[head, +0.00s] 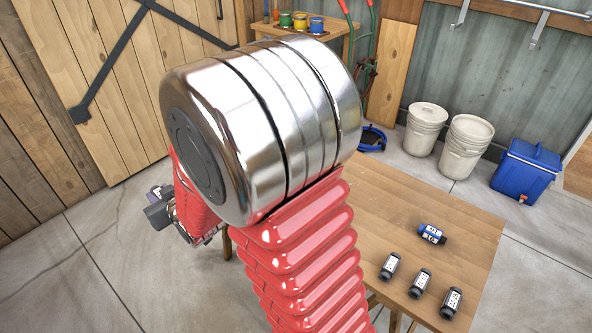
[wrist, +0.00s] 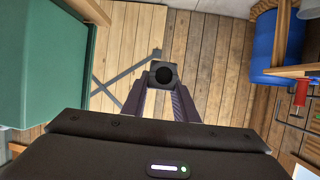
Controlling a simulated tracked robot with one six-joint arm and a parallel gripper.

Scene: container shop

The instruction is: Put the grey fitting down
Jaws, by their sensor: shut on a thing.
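The grey fitting (wrist: 163,74) is between the finger ends of my gripper (wrist: 161,90) in the wrist view, its round dark end facing the camera. My gripper is shut on it. In the head view my own arm covers much of the middle, and the gripper shows only in part at the left, off the table and above the floor. The wooden table (head: 470,227) stands to the right of my arm.
On the table are a blue fitting (head: 432,234) and three grey fittings in a row, one (head: 420,283) in the middle. The table's far part is bare. Pale buckets (head: 466,147) and a blue cooler (head: 526,170) stand behind. A blue barrel (wrist: 276,47) shows in the wrist view.

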